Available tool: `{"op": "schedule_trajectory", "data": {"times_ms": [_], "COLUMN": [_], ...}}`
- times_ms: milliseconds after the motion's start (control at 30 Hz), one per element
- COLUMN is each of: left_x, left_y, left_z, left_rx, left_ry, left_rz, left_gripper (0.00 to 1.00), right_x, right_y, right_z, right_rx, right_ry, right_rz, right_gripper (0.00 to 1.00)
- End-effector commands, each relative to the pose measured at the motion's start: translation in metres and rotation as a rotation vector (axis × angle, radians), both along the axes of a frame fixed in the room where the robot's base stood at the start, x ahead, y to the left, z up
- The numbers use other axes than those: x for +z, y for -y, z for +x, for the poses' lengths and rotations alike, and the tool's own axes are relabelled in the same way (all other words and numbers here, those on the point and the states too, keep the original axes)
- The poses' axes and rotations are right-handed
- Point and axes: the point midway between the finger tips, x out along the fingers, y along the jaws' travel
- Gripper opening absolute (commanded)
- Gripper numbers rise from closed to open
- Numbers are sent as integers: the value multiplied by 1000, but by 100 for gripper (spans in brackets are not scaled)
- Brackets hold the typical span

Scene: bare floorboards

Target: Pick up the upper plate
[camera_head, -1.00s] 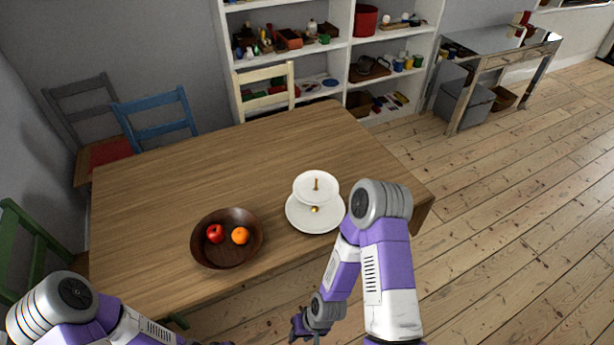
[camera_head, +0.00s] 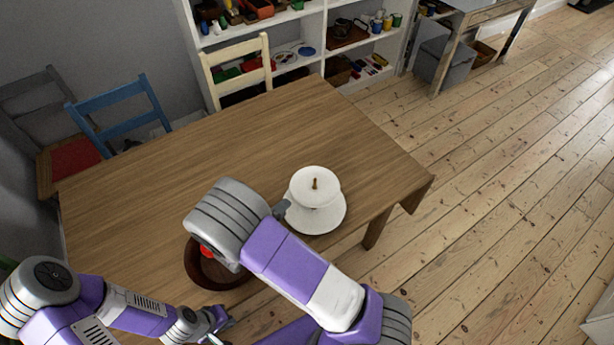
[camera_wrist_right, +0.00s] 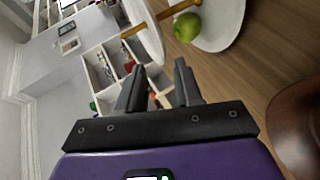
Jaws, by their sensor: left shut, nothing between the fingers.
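A two-tier white stand is on the wooden table. Its round upper plate (camera_head: 300,184), with a short brass knob, sits above the wider lower plate (camera_head: 334,215). In the right wrist view the upper plate (camera_wrist_right: 146,35) is seen nearly edge-on, and a green apple (camera_wrist_right: 187,27) lies on the lower plate (camera_wrist_right: 224,22). My right gripper (camera_head: 282,208) is mostly hidden behind its arm, at the stand's left side. In its wrist view the right gripper (camera_wrist_right: 160,70) is open, with the upper plate's rim just beyond the fingertips. My left gripper (camera_head: 222,325) is shut and empty near the table's front edge.
A brown bowl (camera_head: 192,268) with a red apple (camera_head: 207,251) is partly covered by my right arm. Chairs, one blue (camera_head: 118,103) and one cream (camera_head: 238,68), stand along the table's far side. The table (camera_head: 190,165) is clear behind the stand.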

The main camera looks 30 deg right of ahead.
Motion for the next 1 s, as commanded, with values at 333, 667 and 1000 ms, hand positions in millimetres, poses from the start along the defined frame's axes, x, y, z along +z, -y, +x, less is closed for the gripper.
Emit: {"op": "schedule_trajectory", "data": {"times_ms": [333,667,1000], "left_x": [-8,-16,-16], "left_y": [0,0,0], "left_z": [-1,-1,-1], "left_rx": [-1,-1,0], "left_ry": [-2,-2,-1], "left_rz": [0,0,0], "left_gripper": [0,0,0], "right_x": [-13,-33,-32], "right_y": [25,56,57], "right_z": [12,30,31], "right_rx": [-11,-9,-8], "right_ry": [-7,-7,-6], "right_rz": [-24,-21,-21], "right_gripper": [35,35,19]}}
